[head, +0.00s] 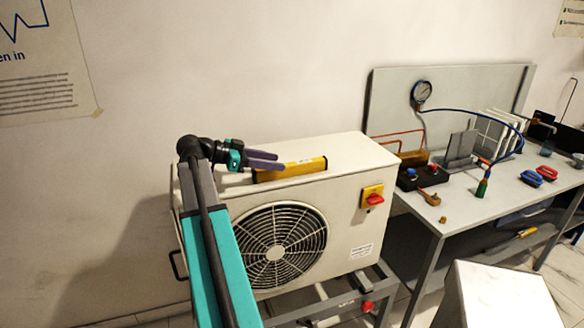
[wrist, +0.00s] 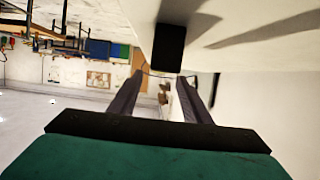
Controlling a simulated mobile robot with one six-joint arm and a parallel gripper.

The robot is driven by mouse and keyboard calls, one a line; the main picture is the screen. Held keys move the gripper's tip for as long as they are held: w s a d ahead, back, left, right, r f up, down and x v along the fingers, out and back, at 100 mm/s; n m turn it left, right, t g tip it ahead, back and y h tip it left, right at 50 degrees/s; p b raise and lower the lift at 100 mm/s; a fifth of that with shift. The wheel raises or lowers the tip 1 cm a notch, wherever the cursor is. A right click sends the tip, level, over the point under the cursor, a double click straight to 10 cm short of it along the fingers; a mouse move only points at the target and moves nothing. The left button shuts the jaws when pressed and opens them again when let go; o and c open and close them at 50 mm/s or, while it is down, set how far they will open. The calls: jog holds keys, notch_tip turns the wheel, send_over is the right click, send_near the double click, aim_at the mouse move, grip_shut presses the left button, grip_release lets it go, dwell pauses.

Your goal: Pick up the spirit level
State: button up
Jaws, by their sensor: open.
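The yellow spirit level (head: 305,168) lies on the white top of the fan unit, near its front edge. My gripper (head: 281,160) reaches in from the left, its two purple fingers roughly level with the top and overlapping the level's left part in the head view. The fingers are apart with nothing held. In the wrist view my gripper (wrist: 160,76) shows both fingers, and a dark block (wrist: 168,47), apparently the level's end, appears just above the gap between the tips. I cannot tell whether the fingers touch the level.
The white fan unit (head: 345,150) carries a red knob on a yellow plate (head: 373,197). A grey workbench (head: 480,207) to the right holds a pressure gauge (head: 421,92), hoses and clamps. The unit's top is clear around the level.

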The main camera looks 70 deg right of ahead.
aim_at(289, 164)
jog(key=shift+x, duration=0.85)
jog(key=shift+p+x, duration=1.2)
jog(key=shift+x, duration=1.35)
jog(key=shift+f, duration=0.1)
grip_shut()
